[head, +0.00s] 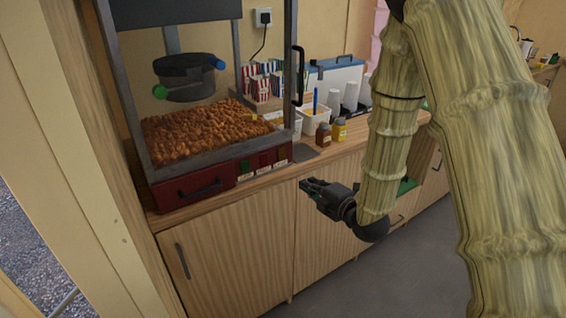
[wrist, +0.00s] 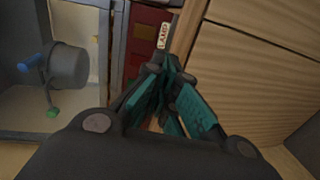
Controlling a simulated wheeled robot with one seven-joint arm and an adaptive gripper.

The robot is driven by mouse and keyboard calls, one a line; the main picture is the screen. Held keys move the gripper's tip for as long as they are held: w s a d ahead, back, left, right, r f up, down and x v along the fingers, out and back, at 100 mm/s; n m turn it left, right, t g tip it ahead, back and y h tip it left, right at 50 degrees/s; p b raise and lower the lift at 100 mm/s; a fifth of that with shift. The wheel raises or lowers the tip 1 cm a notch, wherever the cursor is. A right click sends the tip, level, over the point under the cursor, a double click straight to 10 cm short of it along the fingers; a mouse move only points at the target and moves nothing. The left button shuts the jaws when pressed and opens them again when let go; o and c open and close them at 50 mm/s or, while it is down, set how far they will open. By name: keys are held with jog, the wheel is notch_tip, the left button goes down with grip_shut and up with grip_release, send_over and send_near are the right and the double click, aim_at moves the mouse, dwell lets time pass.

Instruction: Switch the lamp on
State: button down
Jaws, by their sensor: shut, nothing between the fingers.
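The popcorn machine's red front panel (head: 215,180) carries a row of small switches, one of them green (head: 245,167), with white labels below them. In the wrist view a label reading LAMP (wrist: 163,36) shows on the red panel (wrist: 148,22), just beyond my fingertips. The switch by that label is not clear there, and its position is too small to read in the head view. No lit lamp can be made out in the machine. My gripper (head: 306,186) is shut and empty, in front of the counter edge, right of and below the panel. Its fingers also show in the wrist view (wrist: 168,65).
The machine holds popcorn (head: 200,130) under a dark kettle (head: 185,78). Bottles (head: 324,135), a white tub (head: 312,120) and striped boxes (head: 262,82) stand on the wooden counter (head: 225,195) behind.

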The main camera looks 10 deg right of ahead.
aim_at(279, 160)
jog(key=shift+w+r+n, duration=0.25)
jog(key=shift+r+n, duration=0.05)
jog(key=shift+r, duration=0.5)
jog(key=shift+a, duration=0.1)
jog(key=p+x, duration=0.1)
jog(key=x, duration=0.3)
jog(key=p+x, duration=0.1)
jog(key=x, duration=0.3)
jog(key=p+x, duration=0.2)
jog(key=x, duration=0.2)
jog(key=shift+w+a+r, duration=0.15)
jog(key=shift+w+r, duration=0.05)
jog(key=shift+w, duration=0.15)
jog(key=shift+w+a+f, duration=0.15)
jog(key=shift+w+a, duration=0.1)
jog(key=shift+w, duration=0.3)
jog(key=shift+f, duration=0.15)
